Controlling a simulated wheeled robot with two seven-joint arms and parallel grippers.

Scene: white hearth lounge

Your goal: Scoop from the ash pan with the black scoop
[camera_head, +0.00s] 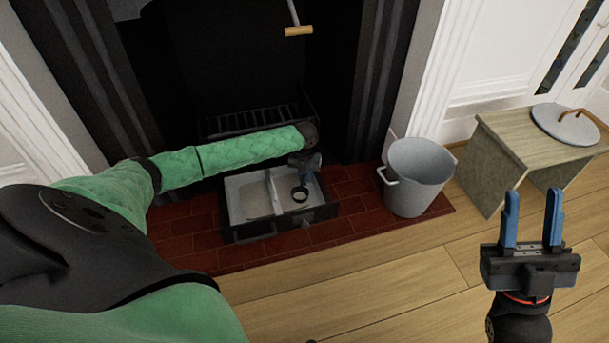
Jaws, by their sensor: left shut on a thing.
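The ash pan (250,232) is a dark, open tray on the red brick hearth, with a pale inside split by a divider. The black scoop (300,194) shows as a dark ring-like shape over the right compartment. I cannot tell whether it touches the contents. My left gripper (303,174) is above that compartment, shut on the scoop, with its fingertips hard to make out. My green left arm passes over the back of the pan. My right gripper (532,218) has two blue fingers spread apart, open and empty, over the wooden floor at the right.
A grey metal bucket (417,178) stands at the hearth's right end. The dark fireplace grate (255,120) is behind the pan. The front floor is clear.

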